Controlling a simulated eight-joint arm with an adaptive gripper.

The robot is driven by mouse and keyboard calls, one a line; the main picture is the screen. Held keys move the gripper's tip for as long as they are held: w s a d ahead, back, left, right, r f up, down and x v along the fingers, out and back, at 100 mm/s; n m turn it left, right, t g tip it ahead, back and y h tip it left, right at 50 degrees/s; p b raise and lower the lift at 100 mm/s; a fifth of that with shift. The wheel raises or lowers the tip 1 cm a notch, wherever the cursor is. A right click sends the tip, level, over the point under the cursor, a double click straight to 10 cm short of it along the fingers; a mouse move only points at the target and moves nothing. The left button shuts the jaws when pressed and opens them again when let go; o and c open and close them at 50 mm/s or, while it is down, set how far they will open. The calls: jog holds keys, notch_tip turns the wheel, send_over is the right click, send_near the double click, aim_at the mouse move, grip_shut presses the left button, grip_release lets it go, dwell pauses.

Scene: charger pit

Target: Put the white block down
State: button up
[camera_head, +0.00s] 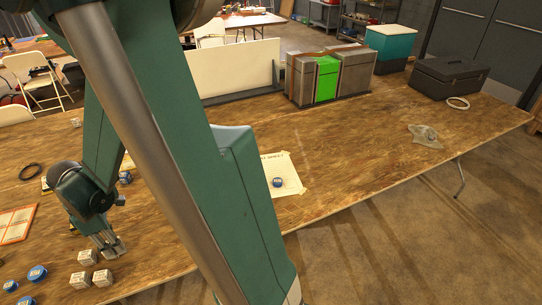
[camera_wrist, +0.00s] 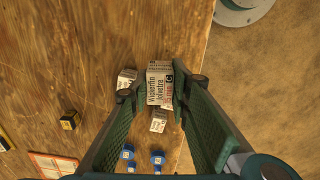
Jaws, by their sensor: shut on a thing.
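My gripper (camera_head: 112,250) is low over the near left of the wooden table in the head view. In the wrist view its fingers (camera_wrist: 159,88) are shut on a white block (camera_wrist: 159,92) with printed black and red lettering. In the head view the held block is largely hidden by the fingers, and I cannot tell whether it touches the table. Other white blocks stand close by: one (camera_head: 88,257) beside the gripper and two nearer the camera (camera_head: 80,280) (camera_head: 102,278). The wrist view shows one left of the held block (camera_wrist: 126,78) and one below it (camera_wrist: 158,121).
Blue round items (camera_head: 37,272) lie at the near left, and an orange-bordered sheet (camera_head: 17,224) lies behind them. A taped paper (camera_head: 290,172) holds another blue item (camera_head: 278,182). The table's edge is just right of the gripper in the wrist view. The table's right half has bare room.

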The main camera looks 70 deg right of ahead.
jog(key=w+d, duration=0.4)
jog(key=d, duration=0.6)
jog(key=w+d+r+p, duration=0.1)
jog(key=w+d, duration=0.3)
jog(key=d, duration=0.5)
jog(key=w+d, duration=0.5)
jog(key=d, duration=0.5)
jog(key=s+d, duration=0.2)
jog(key=d, duration=1.4)
jog(key=s+d+f+p, duration=0.1)
jog(key=s+d, duration=0.1)
jog(key=d, duration=1.4)
jog(key=shift+d+m, duration=0.35)
jog(key=shift+m, duration=0.05)
jog(key=shift+f, duration=0.1)
jog(key=shift+f+b, duration=0.55)
jog(key=shift+f, duration=2.5)
jog(key=shift+f+b, duration=0.4)
jog(key=shift+f, duration=1.45)
jog(key=shift+f, duration=0.15)
